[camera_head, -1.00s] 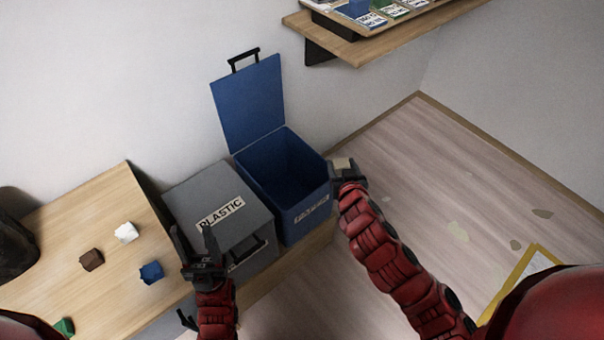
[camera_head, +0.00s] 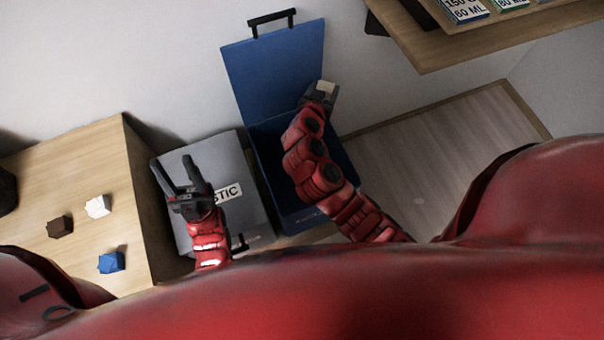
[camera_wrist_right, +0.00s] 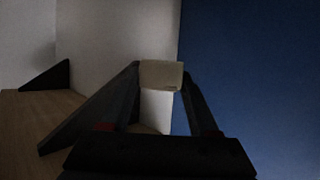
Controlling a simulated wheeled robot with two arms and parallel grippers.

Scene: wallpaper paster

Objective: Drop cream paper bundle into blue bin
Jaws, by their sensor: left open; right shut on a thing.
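The blue bin (camera_head: 262,148) stands open beside the grey bin, its blue lid (camera_head: 275,70) raised against the wall. My right gripper (camera_head: 324,90) is over the right rear side of the bin opening, in front of the lid. It is shut on a small cream paper bundle (camera_head: 326,87). The cream bundle also shows between the fingertips in the right wrist view (camera_wrist_right: 161,75), with the blue surface close at the right. My left gripper (camera_head: 178,172) is open and empty above the grey bin's lid. My right arm hides much of the blue bin's inside.
The closed grey bin (camera_head: 226,165) has a partly hidden label. A wooden table (camera_head: 85,160) at left holds a white bundle (camera_head: 98,206), a brown bundle (camera_head: 60,226) and a blue bundle (camera_head: 111,262). A wooden shelf (camera_head: 440,55) juts out at upper right. Floor (camera_head: 430,150) is clear at right.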

